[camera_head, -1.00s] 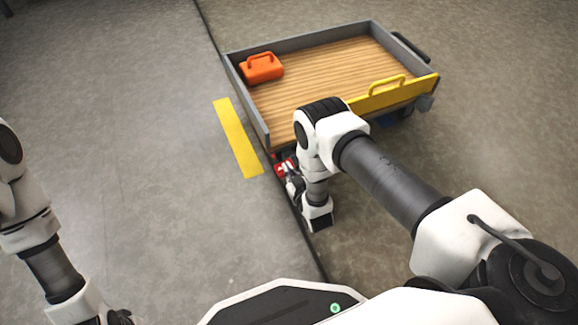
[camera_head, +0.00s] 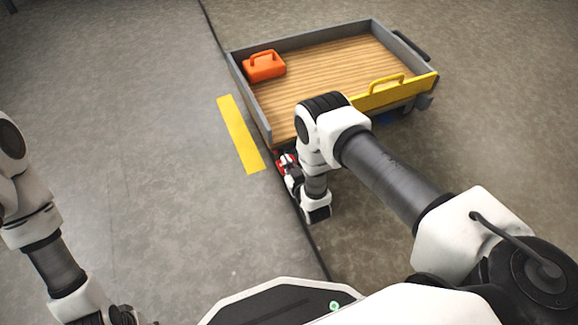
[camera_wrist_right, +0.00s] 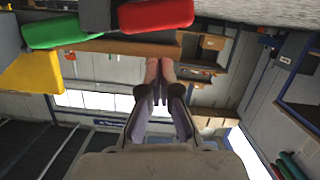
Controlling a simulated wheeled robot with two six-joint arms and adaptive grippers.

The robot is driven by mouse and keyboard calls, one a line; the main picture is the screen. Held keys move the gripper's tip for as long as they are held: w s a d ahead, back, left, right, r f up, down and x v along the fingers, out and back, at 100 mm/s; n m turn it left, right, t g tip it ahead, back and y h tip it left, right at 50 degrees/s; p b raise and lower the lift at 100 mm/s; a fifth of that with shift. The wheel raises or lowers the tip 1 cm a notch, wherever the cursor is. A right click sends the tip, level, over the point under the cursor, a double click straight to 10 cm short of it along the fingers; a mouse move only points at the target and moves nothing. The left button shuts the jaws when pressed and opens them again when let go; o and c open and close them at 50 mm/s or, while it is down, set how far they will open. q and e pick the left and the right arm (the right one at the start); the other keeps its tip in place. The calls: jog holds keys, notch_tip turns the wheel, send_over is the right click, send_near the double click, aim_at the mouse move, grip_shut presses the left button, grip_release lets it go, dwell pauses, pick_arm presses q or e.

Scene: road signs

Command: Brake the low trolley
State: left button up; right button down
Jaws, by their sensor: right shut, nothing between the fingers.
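The low trolley (camera_head: 334,98) has grey side walls, a wooden deck and a yellow end panel (camera_head: 398,94) with a handle. A red pedal (camera_head: 286,160) shows low at its near left corner, partly hidden by my right arm. In the right wrist view the red pedal (camera_wrist_right: 155,14) sits beside a green pedal (camera_wrist_right: 58,30). My right gripper (camera_head: 289,171) is shut and empty, close to the red pedal; its fingers (camera_wrist_right: 157,80) point towards it in the wrist view. I cannot tell whether they touch. Only my left arm shows at the lower left, not its fingertips.
An orange case (camera_head: 264,66) lies on the deck's left corner. A yellow strip (camera_head: 241,134) marks the floor left of the trolley, near a dark floor line. The floor left of the strip is clear. A yellow part (camera_wrist_right: 30,78) shows in the wrist view.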

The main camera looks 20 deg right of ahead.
pick_arm(q)
jog(key=r+p, duration=0.1)
jog(key=r, duration=0.1)
jog(key=r+p, duration=0.3)
jog(key=r, duration=0.1)
jog(key=shift+s+a+p, duration=0.15)
jog(key=shift+s+p, duration=0.2)
pick_arm(e)
jog(key=r+v, duration=0.1)
jog(key=v, duration=0.9)
jog(key=shift+a, duration=0.2)
jog(key=shift+r, duration=0.1)
